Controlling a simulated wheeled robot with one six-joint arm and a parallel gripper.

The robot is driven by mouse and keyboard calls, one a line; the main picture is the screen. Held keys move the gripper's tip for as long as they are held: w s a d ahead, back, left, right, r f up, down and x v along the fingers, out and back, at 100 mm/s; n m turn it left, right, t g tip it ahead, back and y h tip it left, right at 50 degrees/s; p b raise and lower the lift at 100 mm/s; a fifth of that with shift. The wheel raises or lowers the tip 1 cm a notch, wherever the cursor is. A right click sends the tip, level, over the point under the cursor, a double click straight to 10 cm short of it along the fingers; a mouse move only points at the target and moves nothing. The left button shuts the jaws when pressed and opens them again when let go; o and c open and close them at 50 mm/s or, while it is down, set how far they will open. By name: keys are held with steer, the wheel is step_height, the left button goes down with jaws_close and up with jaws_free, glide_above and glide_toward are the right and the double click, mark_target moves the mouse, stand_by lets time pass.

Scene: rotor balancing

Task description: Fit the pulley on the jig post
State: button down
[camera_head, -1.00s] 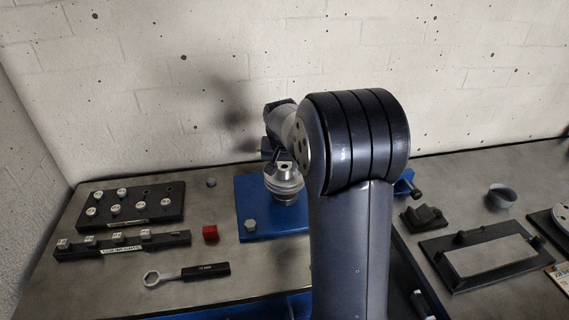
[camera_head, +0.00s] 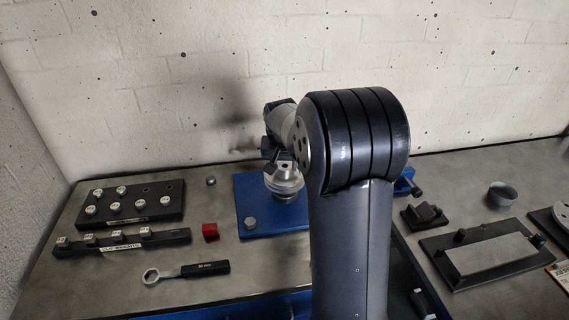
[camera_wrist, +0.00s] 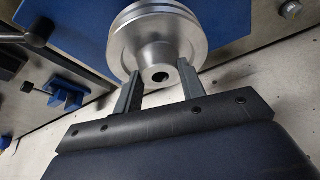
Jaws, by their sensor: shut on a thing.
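The pulley (camera_head: 284,183) is a silver grooved wheel with a hub. My gripper (camera_wrist: 160,76) is shut on its hub, one finger on each side. In the wrist view the pulley (camera_wrist: 157,38) faces me with the dark bore in its hub showing between the fingers. In the head view it is over the blue base plate (camera_head: 258,207). The jig post is not visible, and I cannot tell whether the pulley is on it or above it. My arm hides part of the plate's right side.
A silver hex-shaped piece (camera_head: 250,223) is on the plate's front left. A black fixture (camera_head: 480,254) and grey cup (camera_head: 502,194) stand right.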

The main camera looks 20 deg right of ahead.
steer(key=shift+f+b, duration=1.25)
steer(key=shift+f, duration=0.4)
steer(key=c, duration=1.2)
jaws_free()
steer(key=shift+c, duration=0.2)
steer(key=o, duration=0.4)
steer(key=shift+f, duration=0.1)
steer(key=shift+c, duration=0.5)
step_height(320, 180, up, 6)
steer(key=p, duration=0.4)
steer(key=shift+p, duration=0.35)
